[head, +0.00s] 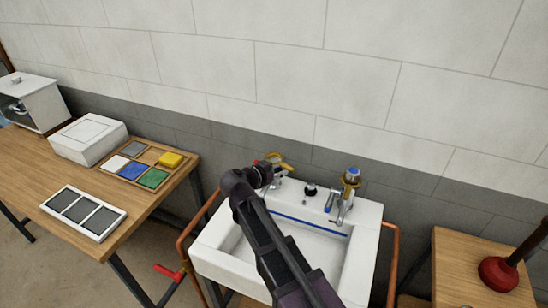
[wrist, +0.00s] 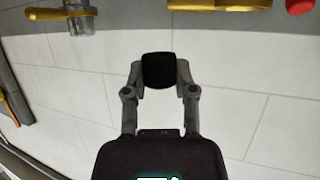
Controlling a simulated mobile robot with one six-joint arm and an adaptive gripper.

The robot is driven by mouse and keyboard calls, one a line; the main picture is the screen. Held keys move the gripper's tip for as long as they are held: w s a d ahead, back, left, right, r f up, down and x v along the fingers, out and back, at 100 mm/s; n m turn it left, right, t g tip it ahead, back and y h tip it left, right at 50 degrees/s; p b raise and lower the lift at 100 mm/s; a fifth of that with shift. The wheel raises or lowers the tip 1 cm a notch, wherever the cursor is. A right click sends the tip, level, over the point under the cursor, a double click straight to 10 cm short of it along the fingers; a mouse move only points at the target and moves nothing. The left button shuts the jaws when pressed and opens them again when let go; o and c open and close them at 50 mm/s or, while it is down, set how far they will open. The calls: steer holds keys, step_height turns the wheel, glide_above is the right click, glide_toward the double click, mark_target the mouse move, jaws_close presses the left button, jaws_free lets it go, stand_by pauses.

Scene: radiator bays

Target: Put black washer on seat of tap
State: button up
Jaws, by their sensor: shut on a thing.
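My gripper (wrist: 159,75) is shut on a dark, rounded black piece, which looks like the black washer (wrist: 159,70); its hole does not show. In the head view my gripper (head: 262,173) is in front of the left tap (head: 279,182), overlapping it in the picture. That tap has brass and red parts, and its seat is hidden from me. The right tap (head: 341,208) has a blue top and a brass part. In the wrist view, brass parts (wrist: 218,5) and a red knob (wrist: 298,6) are at the top edge, apart from the washer.
The white sink (head: 367,250) stands below my arm, with copper pipes (head: 393,262) at its sides. A small black fitting (head: 310,189) sits between the taps. A wooden bench (head: 40,160) with trays is left; a wooden table (head: 455,262) with a plunger (head: 498,274) is right.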

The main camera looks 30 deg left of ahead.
steer(key=b, duration=0.1)
glide_above(274, 160)
steer(key=s, duration=0.1)
steer(key=shift+s+d+f, duration=0.1)
steer(key=shift+d+f, duration=0.25)
steer(key=shift+f, duration=0.25)
steer(key=shift+w+a+f, duration=0.1)
steer(key=shift+w+a, duration=0.3)
steer(key=shift+w, duration=0.1)
step_height(274, 160, down, 4)
steer(key=b, duration=0.3)
steer(key=shift+r+b, duration=0.25)
steer(key=shift+b, duration=0.15)
steer(key=shift+f, duration=0.15)
steer(key=o, duration=0.8)
